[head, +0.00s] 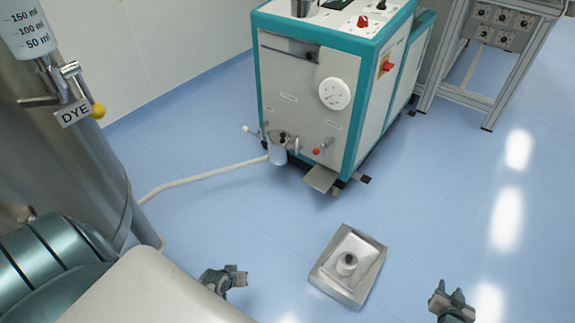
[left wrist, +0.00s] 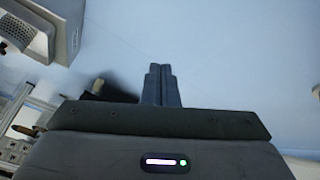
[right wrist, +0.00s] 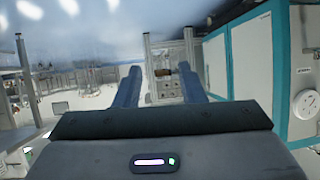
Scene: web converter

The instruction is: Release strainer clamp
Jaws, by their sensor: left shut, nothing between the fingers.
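A small metal strainer housing (head: 278,152) sits low on the front of the teal-and-white machine (head: 300,85). Its fittings are small, and I cannot make out the clamp's position clearly. A pale hose (head: 205,177) runs from it to the left. My left gripper (head: 238,277) is shut and empty, low in the head view, in front of the machine and well apart from the strainer. Its closed fingers show in the left wrist view (left wrist: 160,82). My right gripper (head: 452,299) is at the lower right, also far from the strainer. Its fingers stand apart in the right wrist view (right wrist: 158,75), with nothing between them.
A square metal tray (head: 365,283) with a raised round part lies on the blue floor in front of the machine. A large steel tank (head: 70,130) with a DYE label (head: 74,112) stands at left. A frame with knobs (head: 493,30) stands behind right. Floor at right is clear.

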